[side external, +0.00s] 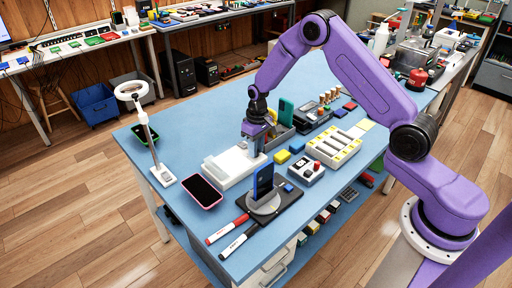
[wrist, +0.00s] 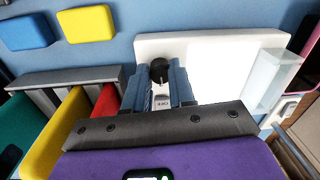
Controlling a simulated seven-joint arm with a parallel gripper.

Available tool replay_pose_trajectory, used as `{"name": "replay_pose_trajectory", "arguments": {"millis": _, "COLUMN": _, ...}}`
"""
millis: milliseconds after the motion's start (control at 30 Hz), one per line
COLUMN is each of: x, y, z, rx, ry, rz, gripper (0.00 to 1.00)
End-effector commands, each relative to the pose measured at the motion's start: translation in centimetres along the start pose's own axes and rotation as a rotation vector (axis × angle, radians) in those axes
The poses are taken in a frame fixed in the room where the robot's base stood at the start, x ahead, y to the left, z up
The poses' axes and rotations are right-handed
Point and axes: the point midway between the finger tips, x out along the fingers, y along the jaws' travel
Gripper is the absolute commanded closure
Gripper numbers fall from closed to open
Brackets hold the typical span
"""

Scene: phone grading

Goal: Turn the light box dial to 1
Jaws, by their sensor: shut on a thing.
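The light box is a flat white box on the blue table, left of my gripper in the side view (side external: 226,176). In the wrist view its white top (wrist: 215,48) fills the upper right. The dial (wrist: 158,69) is a small black knob at the near left part of the box. My gripper (wrist: 165,82) points down with its two blue-grey fingers on either side of the dial, shut on it. In the side view the gripper (side external: 256,146) hides the dial. Small dark lettering shows between the fingers; the dial's setting cannot be read.
A grey rack (wrist: 62,77) with green, yellow and red slabs stands close beside my gripper. A clear block (wrist: 272,78) is at the box's far end. A pink-edged phone (side external: 202,190) and a blue phone on a round stand (side external: 263,183) are nearby.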

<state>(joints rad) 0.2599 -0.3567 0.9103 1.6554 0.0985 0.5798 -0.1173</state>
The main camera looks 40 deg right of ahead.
Motion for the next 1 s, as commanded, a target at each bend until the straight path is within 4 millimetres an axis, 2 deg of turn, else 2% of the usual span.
{"name": "replay_pose_trajectory", "arguments": {"millis": 200, "x": -0.04, "y": -0.02, "z": -0.04, "rx": -0.186, "ry": -0.011, "rz": 0.000, "gripper": 1.00}}
{"name": "replay_pose_trajectory", "arguments": {"millis": 500, "x": -0.06, "y": -0.02, "z": -0.07, "rx": -0.365, "ry": -0.021, "rz": -0.001, "gripper": 1.00}}
{"name": "replay_pose_trajectory", "arguments": {"millis": 1000, "x": -0.06, "y": 0.02, "z": -0.09, "rx": -0.446, "ry": -0.024, "rz": 0.000, "gripper": 1.00}}
